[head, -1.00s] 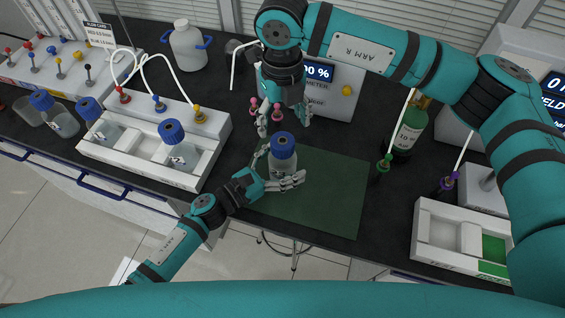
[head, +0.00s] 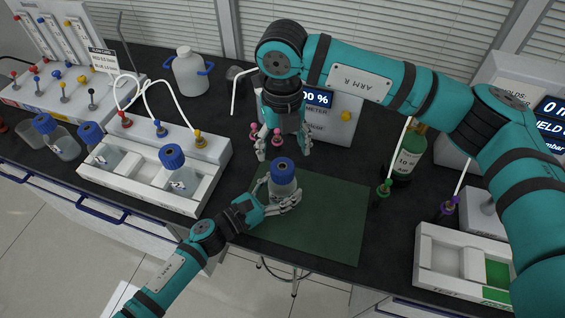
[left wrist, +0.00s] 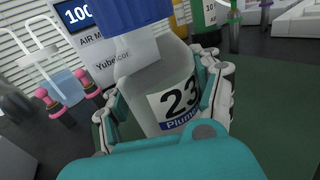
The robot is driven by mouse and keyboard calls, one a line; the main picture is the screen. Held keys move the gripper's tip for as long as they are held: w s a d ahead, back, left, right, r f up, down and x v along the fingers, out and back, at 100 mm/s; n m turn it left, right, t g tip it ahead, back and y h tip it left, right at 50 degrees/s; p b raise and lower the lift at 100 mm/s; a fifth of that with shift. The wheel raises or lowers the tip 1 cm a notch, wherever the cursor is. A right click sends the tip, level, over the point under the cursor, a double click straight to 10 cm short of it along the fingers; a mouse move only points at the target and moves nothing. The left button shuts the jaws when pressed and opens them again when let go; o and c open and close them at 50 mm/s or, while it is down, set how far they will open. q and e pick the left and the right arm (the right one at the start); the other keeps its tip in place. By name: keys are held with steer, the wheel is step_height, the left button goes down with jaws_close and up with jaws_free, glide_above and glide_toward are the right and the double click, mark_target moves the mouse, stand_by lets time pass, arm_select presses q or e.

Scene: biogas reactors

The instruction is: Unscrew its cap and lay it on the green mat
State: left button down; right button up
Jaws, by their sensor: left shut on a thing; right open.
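A clear bottle (head: 281,188) with a blue cap (head: 282,171) stands upright at the left part of the green mat (head: 330,212). In the left wrist view the bottle (left wrist: 165,85) bears a label with "23", and its blue cap (left wrist: 130,12) is cut by the top edge. My left gripper (head: 281,201) is shut around the bottle's body from the front left. Its fingers (left wrist: 165,105) also show on both sides of the bottle in the left wrist view. My right gripper (head: 284,148) is open and empty, pointing down just behind and above the cap.
A white rack (head: 150,178) with blue-capped bottles stands left of the mat. Pink-topped connectors (head: 277,137) stand close to my right gripper. A green bottle (head: 407,150) and a white tray (head: 425,262) are at the right. The mat's right half is clear.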

mark_target(282, 169)
steer(key=m, duration=1.6)
steer(key=shift+f, duration=4.05)
